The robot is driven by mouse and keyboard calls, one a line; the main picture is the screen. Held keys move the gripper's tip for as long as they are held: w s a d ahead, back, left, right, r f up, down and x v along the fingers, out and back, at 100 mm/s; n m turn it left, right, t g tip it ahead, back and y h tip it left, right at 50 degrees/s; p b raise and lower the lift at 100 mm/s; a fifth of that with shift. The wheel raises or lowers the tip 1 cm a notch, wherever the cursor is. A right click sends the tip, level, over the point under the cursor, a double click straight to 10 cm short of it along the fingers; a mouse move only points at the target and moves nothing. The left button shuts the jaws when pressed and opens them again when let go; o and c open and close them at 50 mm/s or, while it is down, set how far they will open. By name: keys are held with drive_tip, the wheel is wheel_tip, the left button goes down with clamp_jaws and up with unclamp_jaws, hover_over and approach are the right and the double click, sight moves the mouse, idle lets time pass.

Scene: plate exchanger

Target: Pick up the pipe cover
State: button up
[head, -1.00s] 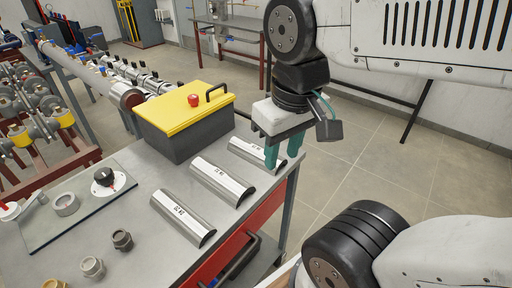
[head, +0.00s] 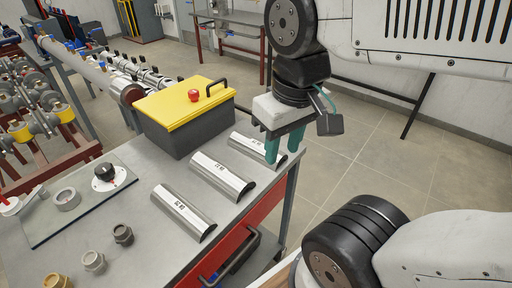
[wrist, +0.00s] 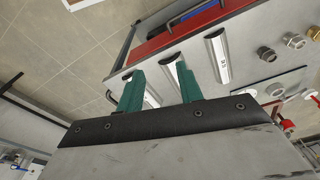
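Three silver half-round pipe covers with dark printed labels lie side by side on the grey workbench top (head: 140,235). They are the near cover (head: 182,210), the middle cover (head: 222,175) and the far cover (head: 245,143). My gripper (head: 283,150) is at the right end of the far cover, partly hiding it. Its green fingers are apart with nothing visibly held. In the wrist view, my gripper (wrist: 160,88) shows its two fingers spread, with part of a cover between them. Contact with the far cover cannot be told.
A dark box with a yellow lid, red button (head: 194,96) and black handle stands behind the covers. A glass plate with fittings (head: 104,174) lies to the left, with several loose fittings in front. The bench has a red drawer (head: 232,246). Open floor lies to the right.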

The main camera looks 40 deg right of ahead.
drive_tip(key=o, duration=0.6)
drive_tip(key=shift+d, duration=0.1)
drive_tip(key=o, duration=0.6)
drive_tip(key=shift+w+d+f+g, duration=0.1)
drive_tip(key=shift+w+f+g, duration=0.05)
drive_tip(key=shift+f+g, duration=0.2)
drive_tip(key=shift+c, duration=0.2)
drive_tip(key=w+d+f, duration=0.3)
drive_tip(key=w+f, duration=0.1)
drive_tip(key=w, duration=0.2)
drive_tip(key=w+d+f+g, duration=0.1)
drive_tip(key=w+d+f, duration=0.2)
drive_tip(key=w, duration=0.3)
drive_tip(key=w+d+f+n+g, duration=0.1)
drive_tip(key=w+d+f, duration=0.2)
drive_tip(key=w+f, duration=0.2)
drive_tip(key=shift+w+d+f, duration=0.15)
drive_tip(key=shift+w+f, duration=0.05)
drive_tip(key=shift+w, duration=0.25)
drive_tip(key=shift+w+d+f, duration=0.15)
drive_tip(key=shift+w, duration=0.3)
drive_tip(key=n+t, duration=0.1)
drive_tip(key=n, duration=0.1)
hover_over(257, 143)
drive_tip(key=shift+f, duration=0.3)
drive_tip(key=shift+w, duration=0.1)
drive_tip(key=shift+f, duration=3.8)
